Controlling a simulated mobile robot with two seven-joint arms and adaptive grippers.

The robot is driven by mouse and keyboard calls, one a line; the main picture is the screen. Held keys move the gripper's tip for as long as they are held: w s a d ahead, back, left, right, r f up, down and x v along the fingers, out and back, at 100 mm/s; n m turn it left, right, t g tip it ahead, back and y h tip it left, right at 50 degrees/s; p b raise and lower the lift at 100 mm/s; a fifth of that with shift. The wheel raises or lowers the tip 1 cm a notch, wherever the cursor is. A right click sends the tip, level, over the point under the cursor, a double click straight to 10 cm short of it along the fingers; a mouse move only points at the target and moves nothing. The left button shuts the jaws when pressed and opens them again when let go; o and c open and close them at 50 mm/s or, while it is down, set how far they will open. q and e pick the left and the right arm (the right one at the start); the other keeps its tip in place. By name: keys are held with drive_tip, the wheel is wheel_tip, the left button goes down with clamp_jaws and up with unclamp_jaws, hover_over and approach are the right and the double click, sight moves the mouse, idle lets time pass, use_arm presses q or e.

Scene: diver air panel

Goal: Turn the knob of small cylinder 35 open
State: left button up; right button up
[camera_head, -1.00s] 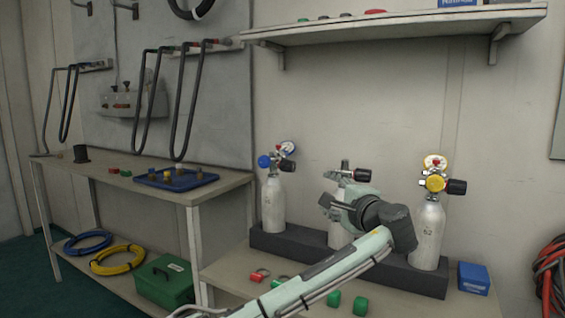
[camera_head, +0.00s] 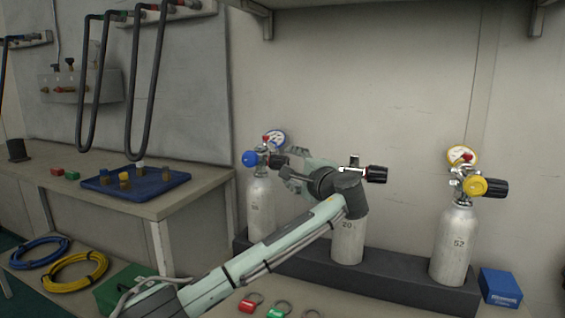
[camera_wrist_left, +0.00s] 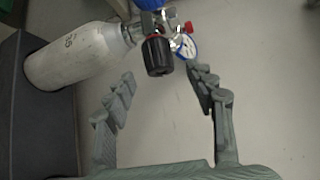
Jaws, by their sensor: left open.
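The left small cylinder (camera_head: 260,208) stands upright in the dark rack; its label is too small to read surely in the head view, and in the wrist view its pale body (camera_wrist_left: 72,57) carries a number that looks like 35. It has a blue knob (camera_head: 249,158), a gauge (camera_head: 275,139) and a black knob (camera_head: 278,161) facing right. My left gripper (camera_head: 289,180) is open and empty, just right of this valve. In the wrist view the black knob (camera_wrist_left: 157,56) lies ahead of the gap between the spread fingers (camera_wrist_left: 162,84), apparently untouched.
Middle cylinder 20 (camera_head: 348,240) stands partly behind my left arm. Cylinder 52 (camera_head: 452,245), with a yellow knob (camera_head: 473,187), stands at the right of the rack (camera_head: 400,285). A blue box (camera_head: 500,287) is beside it. Coloured tags lie in front.

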sight(279, 162)
use_arm(q)
drive_tip(key=x, duration=0.5)
use_arm(e)
drive_tip(key=shift+f, duration=0.45)
use_arm(q)
drive_tip(key=c, duration=1.2)
drive_tip(key=shift+o, duration=0.2)
drive_tip(key=shift+f, duration=0.1)
